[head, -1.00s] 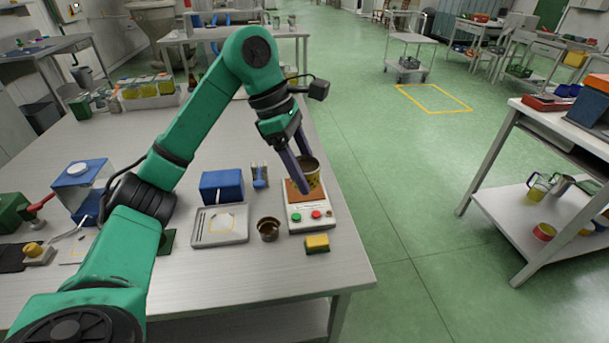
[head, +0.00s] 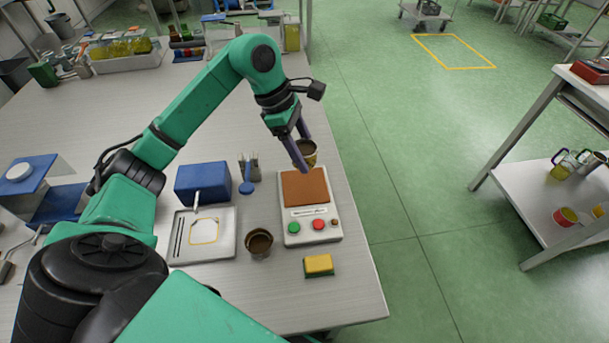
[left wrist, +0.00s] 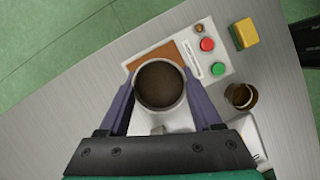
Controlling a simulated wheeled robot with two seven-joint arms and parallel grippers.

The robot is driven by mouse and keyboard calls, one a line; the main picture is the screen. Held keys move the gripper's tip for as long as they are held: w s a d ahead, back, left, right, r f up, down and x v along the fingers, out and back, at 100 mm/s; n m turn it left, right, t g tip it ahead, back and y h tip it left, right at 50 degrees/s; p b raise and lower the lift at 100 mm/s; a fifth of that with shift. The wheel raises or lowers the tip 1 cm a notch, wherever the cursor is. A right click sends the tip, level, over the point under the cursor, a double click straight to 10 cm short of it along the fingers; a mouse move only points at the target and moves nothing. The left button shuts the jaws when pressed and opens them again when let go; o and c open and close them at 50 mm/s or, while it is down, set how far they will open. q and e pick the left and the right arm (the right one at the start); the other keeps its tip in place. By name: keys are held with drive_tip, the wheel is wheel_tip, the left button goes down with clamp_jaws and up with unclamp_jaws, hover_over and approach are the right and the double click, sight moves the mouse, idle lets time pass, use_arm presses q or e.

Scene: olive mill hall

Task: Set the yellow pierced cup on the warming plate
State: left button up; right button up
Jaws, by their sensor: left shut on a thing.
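The warming plate (head: 306,187) has a brown square pad on a pale body with green and red buttons. In the left wrist view, I look down into the held cup (left wrist: 160,86). It covers part of the pad (left wrist: 186,50) there, and its base is hidden. I cannot tell its height exactly. My right gripper is not in view.
A yellow-green sponge (head: 319,265) and a small dark metal cup (head: 258,244) sit near the plate. A grey tray (head: 228,250), a blue box (head: 203,183) and a small stand with a blue part (head: 247,187) are to its left. The table's right edge is close.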

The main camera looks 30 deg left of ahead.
sight(310, 186)
use_arm(q)
wheel_tip(310, 186, down, 8)
drive_tip(key=shift+f+p, duration=0.15)
drive_tip(key=shift+p, duration=0.15)
drive_tip(key=shift+w+f, duration=0.1)
drive_tip(key=shift+f, duration=0.25)
drive_tip(key=o, duration=1.5)
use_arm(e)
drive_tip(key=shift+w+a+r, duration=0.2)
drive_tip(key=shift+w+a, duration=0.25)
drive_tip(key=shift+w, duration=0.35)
use_arm(q)
drive_tip(key=shift+r, duration=0.2)
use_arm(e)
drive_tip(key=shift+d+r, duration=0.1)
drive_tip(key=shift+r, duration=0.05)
use_arm(q)
drive_tip(key=shift+a+r, duration=0.2)
drive_tip(key=shift+r, duration=0.05)
drive_tip(key=b+v, duration=0.1)
drive_tip(key=v, duration=1)
drive_tip(key=shift+r, duration=0.2)
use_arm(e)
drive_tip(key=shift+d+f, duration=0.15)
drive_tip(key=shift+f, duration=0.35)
